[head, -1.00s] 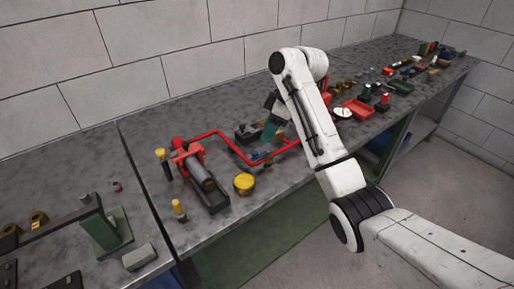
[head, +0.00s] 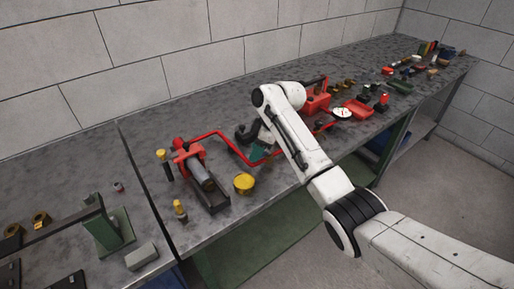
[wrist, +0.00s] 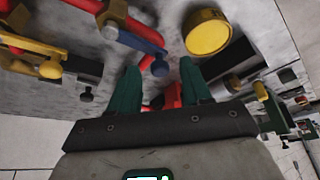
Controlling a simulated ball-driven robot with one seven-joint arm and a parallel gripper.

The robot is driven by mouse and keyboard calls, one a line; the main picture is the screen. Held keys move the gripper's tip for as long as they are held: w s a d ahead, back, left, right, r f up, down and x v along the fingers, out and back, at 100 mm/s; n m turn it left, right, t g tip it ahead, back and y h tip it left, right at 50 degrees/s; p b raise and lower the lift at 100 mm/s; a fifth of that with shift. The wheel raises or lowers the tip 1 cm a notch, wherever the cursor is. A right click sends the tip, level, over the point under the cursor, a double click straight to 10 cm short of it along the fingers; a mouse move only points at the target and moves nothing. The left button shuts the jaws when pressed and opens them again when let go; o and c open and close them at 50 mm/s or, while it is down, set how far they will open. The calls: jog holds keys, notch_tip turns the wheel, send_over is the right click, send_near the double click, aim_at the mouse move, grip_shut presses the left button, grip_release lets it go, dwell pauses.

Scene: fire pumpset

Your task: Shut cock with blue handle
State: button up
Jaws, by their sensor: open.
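The cock with the blue handle sits on the red pipe. My gripper (wrist: 159,68) has two green fingers, apart. In the head view my gripper (head: 259,152) is low over the bench beside the red pipe (head: 228,139), and my arm hides most of the handle.
A round yellow cap (head: 244,183) stands close by and shows in the wrist view (wrist: 207,32). A yellow handle (wrist: 38,58) is at the wrist view's left. A red pump with a grey cylinder (head: 201,175) stands left on the bench. A red box (head: 317,103) and gauge (head: 342,113) are right.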

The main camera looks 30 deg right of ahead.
grip_shut()
dwell(0.5)
